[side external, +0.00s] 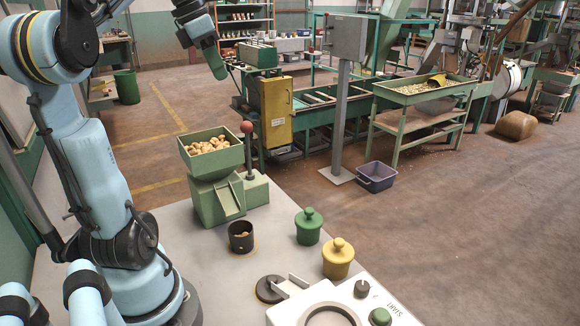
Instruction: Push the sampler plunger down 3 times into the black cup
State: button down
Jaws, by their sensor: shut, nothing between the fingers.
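The sampler is a green unit on the grey table, with a hopper (211,160) of tan nuts on top and a sloped chute (229,199) at its front. Its plunger (247,128) has a red ball knob on a dark upright rod, to the right of the hopper. The black cup (241,243) stands upright in front of the chute; a little tan shows inside it. My gripper (219,72) points downward in the upper left of the view. It is shut and empty, above and apart from the red knob. Its fingertips show only small.
A green lidded pot (308,230) and a yellow one (338,262) stand right of the cup. A black disc (270,289) and a white panel (385,312) with buttons lie in front. Beyond the table are a grey post (341,120) and a purple bin (376,178).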

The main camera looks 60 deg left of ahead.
jog(key=x, duration=1.1)
jog(key=shift+f, duration=0.15)
jog(key=shift+f, duration=1.85)
jog(key=v, duration=1.4)
jog(key=shift+r, duration=0.2)
